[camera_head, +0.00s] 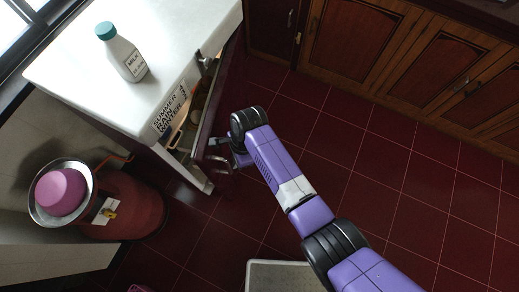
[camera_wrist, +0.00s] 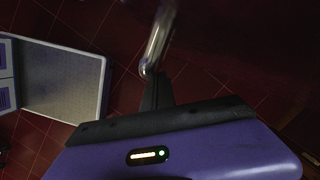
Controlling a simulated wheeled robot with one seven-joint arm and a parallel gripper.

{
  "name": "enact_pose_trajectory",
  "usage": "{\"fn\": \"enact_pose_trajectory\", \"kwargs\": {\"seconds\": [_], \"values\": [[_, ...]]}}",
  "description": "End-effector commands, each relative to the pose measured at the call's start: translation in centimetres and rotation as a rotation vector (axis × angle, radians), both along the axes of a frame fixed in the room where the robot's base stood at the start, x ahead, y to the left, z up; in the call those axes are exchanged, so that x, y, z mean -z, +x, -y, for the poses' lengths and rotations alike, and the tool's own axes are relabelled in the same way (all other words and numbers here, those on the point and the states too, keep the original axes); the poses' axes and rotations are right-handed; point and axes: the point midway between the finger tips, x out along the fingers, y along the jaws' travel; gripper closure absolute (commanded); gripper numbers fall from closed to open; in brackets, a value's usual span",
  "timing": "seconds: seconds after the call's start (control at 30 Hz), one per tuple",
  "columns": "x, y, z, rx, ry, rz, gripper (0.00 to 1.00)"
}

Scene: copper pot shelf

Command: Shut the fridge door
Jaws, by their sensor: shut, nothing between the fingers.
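The fridge (camera_head: 150,105) is a white-topped unit at the left in the head view. Its dark red door (camera_head: 230,82) stands partly open, with a gap through which items inside show. A metal handle (camera_head: 222,178) is near the door's free end; it also shows, blurred, in the wrist view (camera_wrist: 158,42). My gripper (camera_head: 222,147) is at the door's free end, close to the handle. In the wrist view my fingers (camera_wrist: 156,88) are together and empty, just below the handle's end. I cannot tell whether they touch the door.
A milk bottle (camera_head: 122,53) stands on the fridge top. A red gas cylinder (camera_head: 125,210) with a pink object (camera_head: 62,191) above it is at the lower left. Wooden cabinets (camera_head: 400,55) line the back. The tiled floor (camera_head: 410,180) at the right is clear.

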Motion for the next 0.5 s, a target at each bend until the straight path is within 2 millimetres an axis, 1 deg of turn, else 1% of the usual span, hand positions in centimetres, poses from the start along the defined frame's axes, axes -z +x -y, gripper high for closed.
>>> {"fn": "enact_pose_trajectory", "kwargs": {"seconds": [0.03, 0.2, 0.4, 0.5], "values": [[0.2, -0.1, -1.3, 0.014, 0.001, 0.002, 1.00], [0.2, -0.1, -4.4, 0.025, 0.000, 0.001, 1.00], [0.1, 0.1, -6.8, 0.024, 0.000, 0.002, 1.00], [0.1, 0.1, -7.5, 0.025, 0.000, 0.001, 1.00]]}}
